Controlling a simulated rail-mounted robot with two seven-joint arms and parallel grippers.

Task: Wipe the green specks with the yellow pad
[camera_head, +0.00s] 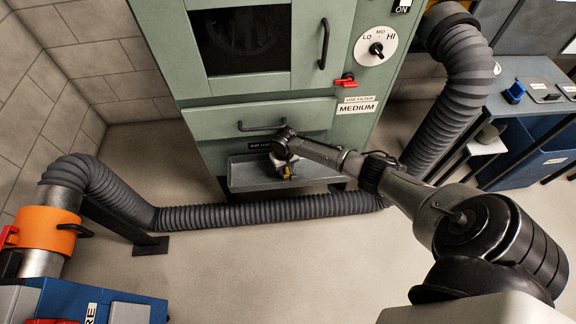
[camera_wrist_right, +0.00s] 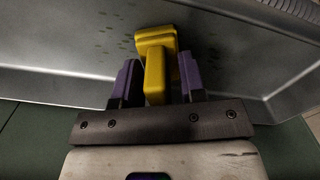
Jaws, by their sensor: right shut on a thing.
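The yellow pad (camera_wrist_right: 156,42) has a handle between the two purple-padded fingers of my right gripper (camera_wrist_right: 158,82), which is shut on it. In the head view the pad (camera_head: 288,174) is a small yellow patch under my right gripper (camera_head: 286,164), over the grey tray (camera_head: 244,176) at the cabinet's front. The wrist view shows green-dark specks (camera_wrist_right: 124,42) on the metal surface left of the pad, and fainter ones to its right. I cannot tell whether the pad touches the surface. The specks are too small to see in the head view. My left gripper is not in view.
The green cabinet (camera_head: 210,122) rises behind the tray, with a drawer handle (camera_head: 262,127) just above. A black corrugated duct (camera_head: 240,215) runs along the floor in front. A blue-grey table (camera_head: 530,75) stands at right.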

